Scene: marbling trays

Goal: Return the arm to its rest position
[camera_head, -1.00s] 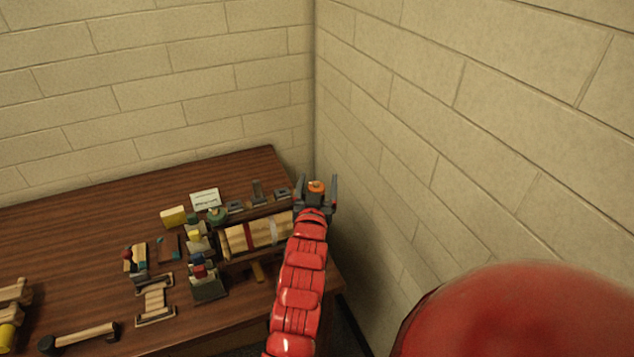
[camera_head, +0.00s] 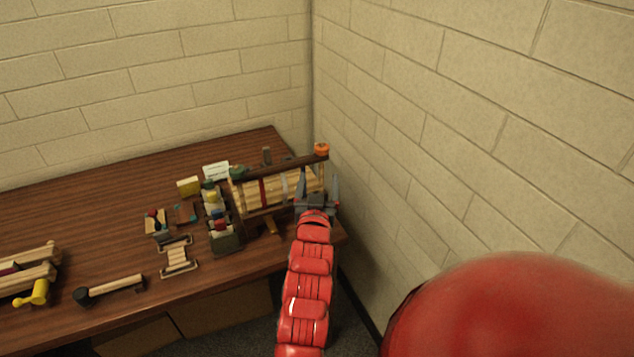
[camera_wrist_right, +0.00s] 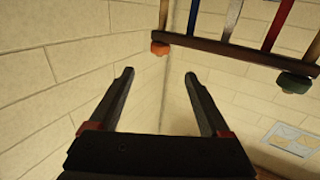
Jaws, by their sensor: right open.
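My right gripper (camera_head: 317,190) is at the end of the red arm near the table's right end, by the wall corner. Its two dark fingers are spread with nothing between them, as the right wrist view (camera_wrist_right: 158,88) also shows. Just beyond it stands a wooden rack (camera_head: 250,196) holding light slats, with a dark top bar. The bar has an orange knob (camera_head: 321,149) at its right end and a green knob (camera_head: 238,172) at its left. In the wrist view the bar (camera_wrist_right: 235,50) is apart from the fingers. My left gripper is not in view.
The brown table (camera_head: 90,215) holds several small items left of the rack, including a yellow block (camera_head: 189,186), a white card (camera_head: 216,171) and a small wooden stand (camera_head: 178,257). A mallet-like tool (camera_head: 110,288) lies near the front edge. Block walls (camera_head: 470,120) close off the back and right.

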